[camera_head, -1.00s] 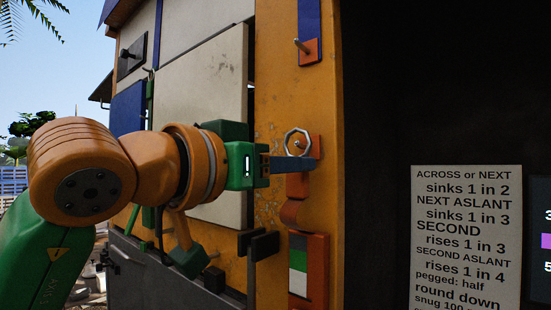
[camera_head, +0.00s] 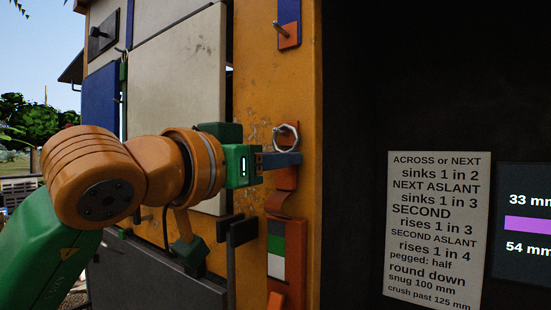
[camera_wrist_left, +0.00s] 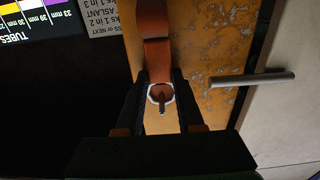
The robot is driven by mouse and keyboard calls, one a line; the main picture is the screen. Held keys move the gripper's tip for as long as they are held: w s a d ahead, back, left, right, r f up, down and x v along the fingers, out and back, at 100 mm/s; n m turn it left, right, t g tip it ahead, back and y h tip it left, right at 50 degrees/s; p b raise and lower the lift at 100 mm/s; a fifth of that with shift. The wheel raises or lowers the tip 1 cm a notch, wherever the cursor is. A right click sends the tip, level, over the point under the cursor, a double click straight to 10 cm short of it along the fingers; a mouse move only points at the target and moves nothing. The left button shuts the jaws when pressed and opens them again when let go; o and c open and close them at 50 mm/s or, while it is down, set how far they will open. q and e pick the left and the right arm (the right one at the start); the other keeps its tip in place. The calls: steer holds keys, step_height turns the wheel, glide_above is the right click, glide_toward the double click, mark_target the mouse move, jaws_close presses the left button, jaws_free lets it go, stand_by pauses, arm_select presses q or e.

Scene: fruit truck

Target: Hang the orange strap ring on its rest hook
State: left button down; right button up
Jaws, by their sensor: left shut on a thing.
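The strap ring (camera_head: 286,137), a pale eight-sided ring, is at the orange post in the head view, just above my fingertips. My left gripper (camera_head: 296,159) is shut on it. In the left wrist view the ring (camera_wrist_left: 160,94) sits between the two fingers of my left gripper (camera_wrist_left: 160,84). The orange strap (camera_head: 279,205) curls below the fingers; it also shows in the left wrist view (camera_wrist_left: 155,55). The rest hook (camera_wrist_left: 162,106), a thin peg, appears inside the ring's outline. I cannot tell how far the peg passes through. My right gripper is out of view.
Another peg on an orange plate (camera_head: 288,36) is higher on the post. A pale door panel (camera_head: 178,80) is left, with dark brackets (camera_head: 240,232) below my gripper. A dark opening with a text sign (camera_head: 437,230) is right. A metal bar (camera_wrist_left: 252,79) lies beside my fingers.

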arm_select(q)
steer(key=shift+c, duration=2.2)
jaws_free()
steer(key=shift+s+a, duration=0.1)
